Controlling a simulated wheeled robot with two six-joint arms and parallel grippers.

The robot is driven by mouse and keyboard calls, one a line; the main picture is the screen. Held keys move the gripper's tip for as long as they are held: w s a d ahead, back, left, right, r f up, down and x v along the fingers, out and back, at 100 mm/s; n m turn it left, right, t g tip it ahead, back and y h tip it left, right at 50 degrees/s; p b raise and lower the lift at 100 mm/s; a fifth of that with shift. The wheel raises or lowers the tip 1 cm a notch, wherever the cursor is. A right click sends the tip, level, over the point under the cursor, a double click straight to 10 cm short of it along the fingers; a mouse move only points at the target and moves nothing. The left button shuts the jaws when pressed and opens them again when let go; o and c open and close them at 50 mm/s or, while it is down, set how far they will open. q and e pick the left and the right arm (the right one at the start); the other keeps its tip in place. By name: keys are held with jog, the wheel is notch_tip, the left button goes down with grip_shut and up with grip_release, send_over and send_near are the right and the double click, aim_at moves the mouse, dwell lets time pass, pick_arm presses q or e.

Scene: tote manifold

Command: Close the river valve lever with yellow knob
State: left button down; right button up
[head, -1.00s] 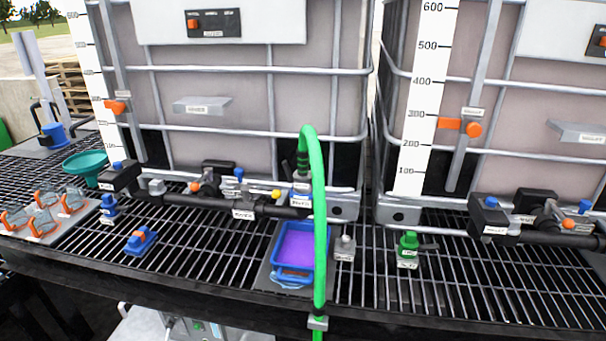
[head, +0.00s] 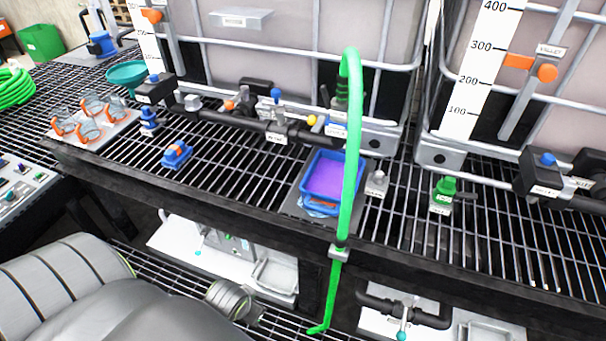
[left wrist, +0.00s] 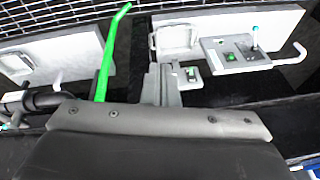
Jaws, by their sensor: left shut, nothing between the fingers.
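The valve lever's yellow knob (head: 311,120) shows in the head view on the black pipe manifold (head: 235,125) at the foot of the left tote, just left of the green hose (head: 352,140). The lever's arm is small and partly hidden, and its exact angle cannot be told. The small white labels beside it are too blurred to read surely. My left gripper (left wrist: 161,82) shows in the left wrist view, shut and empty, below the grating and apart from the valve. In the head view only my left arm's grey links show at the lower left. My right gripper is not in view.
A blue tray (head: 313,202) with purple content sits on the grating in front of the manifold. The green hose arches over and hangs past the front edge. A green valve (head: 444,190) stands to the right. Orange-clipped items (head: 90,125) lie at left.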

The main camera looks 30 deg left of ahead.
pick_arm(q)
jog(key=w+r+t, duration=0.2)
jog(key=w+r, duration=0.6)
jog(key=r, duration=0.3)
jog(key=n+t, duration=0.2)
jog(key=t, duration=0.1)
send_near(296, 117)
jog(key=w+d+r, duration=0.1)
jog(key=w+r, duration=0.1)
jog(key=p+x, duration=0.1)
jog(key=x, duration=0.8)
jog(key=shift+a+f, duration=0.1)
jog(key=shift+f, duration=0.35)
